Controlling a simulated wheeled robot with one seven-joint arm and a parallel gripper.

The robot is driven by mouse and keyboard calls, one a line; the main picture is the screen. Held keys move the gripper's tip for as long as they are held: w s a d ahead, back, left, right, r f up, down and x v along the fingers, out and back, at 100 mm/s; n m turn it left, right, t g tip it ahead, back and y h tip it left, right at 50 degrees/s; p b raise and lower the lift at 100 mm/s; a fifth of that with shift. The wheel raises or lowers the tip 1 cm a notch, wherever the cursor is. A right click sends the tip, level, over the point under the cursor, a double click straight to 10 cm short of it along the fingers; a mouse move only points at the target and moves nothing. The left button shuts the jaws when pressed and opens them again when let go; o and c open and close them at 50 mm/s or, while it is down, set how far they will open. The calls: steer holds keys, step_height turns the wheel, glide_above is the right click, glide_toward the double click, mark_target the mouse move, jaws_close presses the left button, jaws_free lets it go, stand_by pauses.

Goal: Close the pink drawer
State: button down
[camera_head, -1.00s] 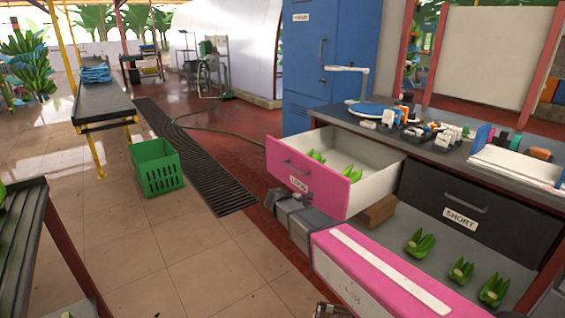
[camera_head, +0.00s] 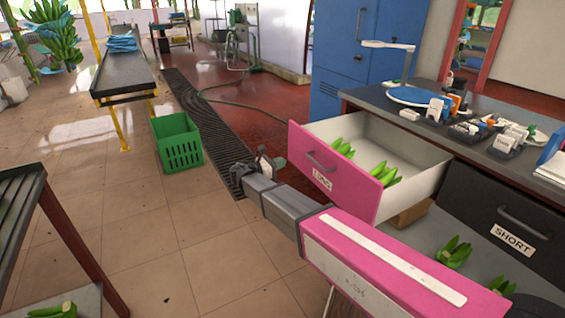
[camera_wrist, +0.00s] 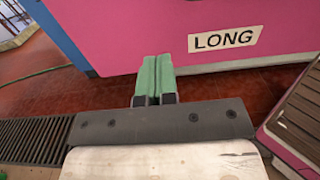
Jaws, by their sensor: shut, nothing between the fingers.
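The pink drawer (camera_head: 336,171), labelled LONG, stands pulled out of the workbench, with green banana clusters (camera_head: 385,175) inside its white tray. Its pink front (camera_wrist: 200,35) and LONG label fill the top of the wrist view. My gripper (camera_head: 272,166) is in front of and just left of the drawer front in the head view. In the wrist view its green fingers (camera_wrist: 153,80) are together and empty, pointing toward the lower part of the pink front. I cannot tell whether they touch it.
A black SHORT drawer (camera_head: 508,228) is beside it, with banana clusters (camera_head: 455,251) on the surface below. A green crate (camera_head: 178,143) stands on the floor at left. A blue cabinet (camera_head: 365,55) is behind. The tiled floor at left is mostly clear.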

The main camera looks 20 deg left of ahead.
mark_target(304, 156)
steer(key=x, duration=1.1)
steer(key=shift+d, duration=0.15)
steer(key=shift+w, duration=0.1)
steer(key=x, duration=3.5)
steer(key=shift+w+d, duration=0.2)
